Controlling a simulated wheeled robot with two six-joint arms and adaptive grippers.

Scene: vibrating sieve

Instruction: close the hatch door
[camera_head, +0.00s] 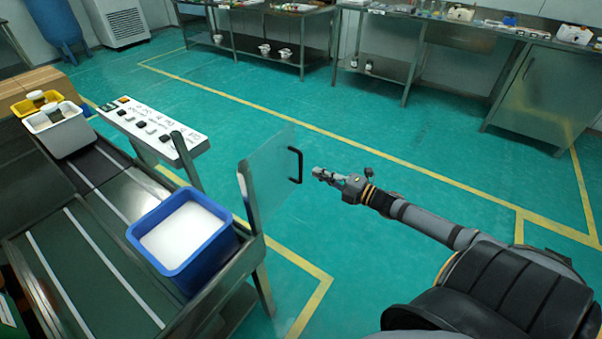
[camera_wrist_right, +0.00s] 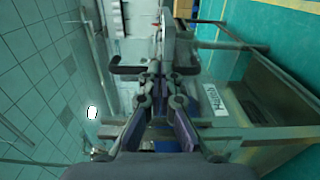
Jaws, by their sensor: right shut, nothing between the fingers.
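The hatch door is a clear panel (camera_head: 268,178) with a black bar handle (camera_head: 297,165). In the head view it stands upright and swung out beyond the end of the conveyor frame, so it is open. My right gripper (camera_head: 318,172) is shut and empty, just right of the handle with a small gap in the picture. In the right wrist view, the fingers (camera_wrist_right: 156,78) point at the dark handle (camera_wrist_right: 128,71), which lies across behind their tips. Whether they touch it cannot be told. My left gripper is not in view.
A blue bin (camera_head: 226,243) of white material sits on the conveyor near the door's hinge side. A white control panel (camera_head: 150,128) stands behind it. Yellow and white bins are at the far left. Green floor is clear beyond the door, with steel tables along the back.

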